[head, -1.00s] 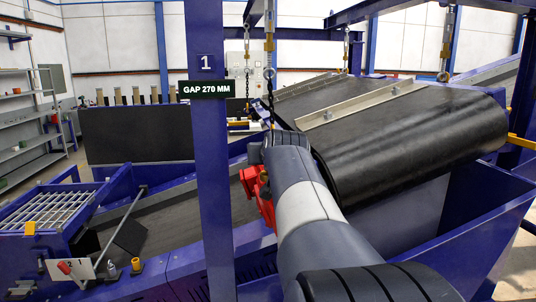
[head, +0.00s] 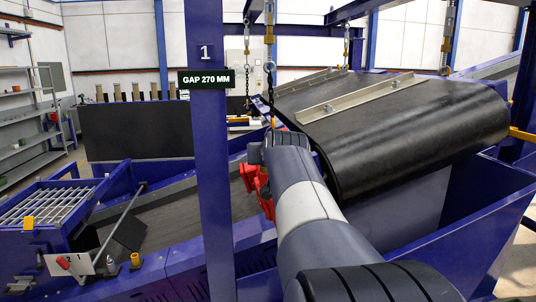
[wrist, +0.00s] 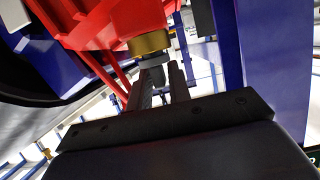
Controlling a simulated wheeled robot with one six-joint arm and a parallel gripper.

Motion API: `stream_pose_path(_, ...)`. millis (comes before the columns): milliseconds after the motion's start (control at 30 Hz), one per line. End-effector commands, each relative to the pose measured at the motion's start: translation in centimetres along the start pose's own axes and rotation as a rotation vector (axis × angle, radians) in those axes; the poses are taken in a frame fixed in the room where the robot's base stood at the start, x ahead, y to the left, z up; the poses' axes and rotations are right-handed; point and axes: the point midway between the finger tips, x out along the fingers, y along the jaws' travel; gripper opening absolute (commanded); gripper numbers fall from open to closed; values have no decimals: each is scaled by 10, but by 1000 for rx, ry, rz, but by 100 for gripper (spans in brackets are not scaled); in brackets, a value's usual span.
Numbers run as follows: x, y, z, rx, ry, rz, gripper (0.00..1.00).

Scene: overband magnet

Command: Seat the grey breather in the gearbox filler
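The gearbox is red and fills the upper middle of the wrist view (wrist: 95,22). In the head view it shows as a red patch (head: 264,190) partly behind my arm. A brass filler collar (wrist: 149,44) protrudes from its underside in the picture. The grey breather (wrist: 152,61) shows just below the collar, close to or touching it; I cannot tell whether it is inside. My gripper (wrist: 160,75) has its two dark fingers on either side of the breather and appears shut on it. In the head view my arm hides the fingers.
A blue post (head: 209,150) with a gap sign (head: 206,79) stands left of my arm. The black-belted magnet (head: 410,130) hangs at right on chains. A blue chute wall (head: 490,225) lies below it. A blue beam (wrist: 274,60) is close at right in the wrist view.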

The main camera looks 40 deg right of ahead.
Motion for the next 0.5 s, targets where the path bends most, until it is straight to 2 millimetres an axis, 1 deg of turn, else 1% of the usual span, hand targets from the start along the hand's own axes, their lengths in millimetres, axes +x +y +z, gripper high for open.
stream_pose_path(33,0,0,0,0,0,0,23)
stream_pose_path(200,0,0,0,0,0,0,36)
stream_pose_path(400,0,0,0,0,0,0,36)
stream_pose_path(500,-4,0,0,0,1,0,36)
